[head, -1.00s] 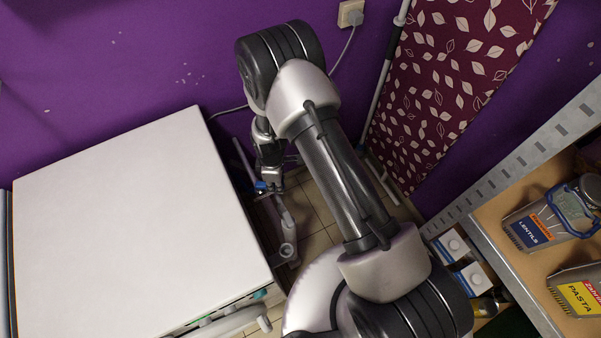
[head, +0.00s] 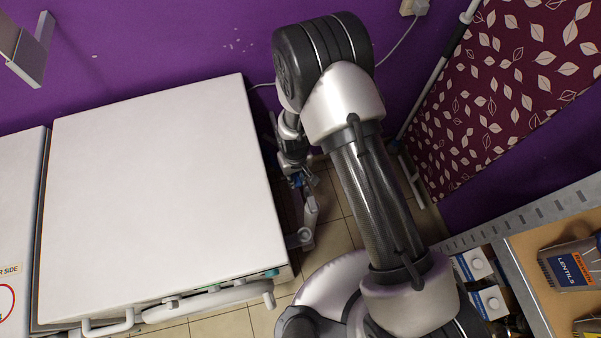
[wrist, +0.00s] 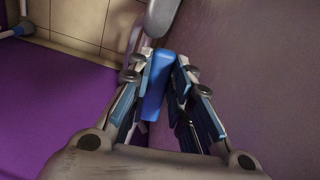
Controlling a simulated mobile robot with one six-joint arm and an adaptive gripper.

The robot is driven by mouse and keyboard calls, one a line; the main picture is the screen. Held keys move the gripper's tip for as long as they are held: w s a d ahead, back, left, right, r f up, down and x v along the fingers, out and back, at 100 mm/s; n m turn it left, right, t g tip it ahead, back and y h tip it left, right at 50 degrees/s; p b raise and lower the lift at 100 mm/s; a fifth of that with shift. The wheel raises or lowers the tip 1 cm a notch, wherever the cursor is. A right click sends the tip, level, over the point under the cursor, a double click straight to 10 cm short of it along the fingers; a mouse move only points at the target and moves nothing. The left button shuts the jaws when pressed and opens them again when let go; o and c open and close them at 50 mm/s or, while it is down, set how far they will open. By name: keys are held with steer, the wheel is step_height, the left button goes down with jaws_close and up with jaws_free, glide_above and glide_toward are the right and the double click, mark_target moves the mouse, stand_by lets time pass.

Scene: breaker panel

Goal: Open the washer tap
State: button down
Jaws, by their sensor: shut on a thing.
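The blue tap handle (wrist: 157,86) is a flat bar in the wrist view, between the two fingers of my gripper (wrist: 163,68). The gripper is shut on it. A grey rounded piece (wrist: 163,14) lies just beyond the handle; I cannot tell which part of the tap it is. In the head view my gripper (head: 297,170) is low in the gap by the wall, right of the white washer (head: 160,190). A speck of blue shows there at its tip, and my arm hides part of this spot.
A pale pipe (head: 309,212) stands in the gap below my gripper. A leaf-patterned ironing board (head: 510,90) leans on the purple wall at the right. A shelf (head: 530,250) with food containers is at lower right. Tiled floor shows between washer and shelf.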

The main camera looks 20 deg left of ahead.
steer(key=shift+s+a+m, duration=0.25)
steer(key=shift+a+m, duration=0.1)
steer(key=shift+m, duration=0.45)
steer(key=c, duration=1.4)
jaws_free()
steer(key=shift+c, duration=0.2)
steer(key=shift+r, duration=0.1)
step_height(320, 180, up, 12)
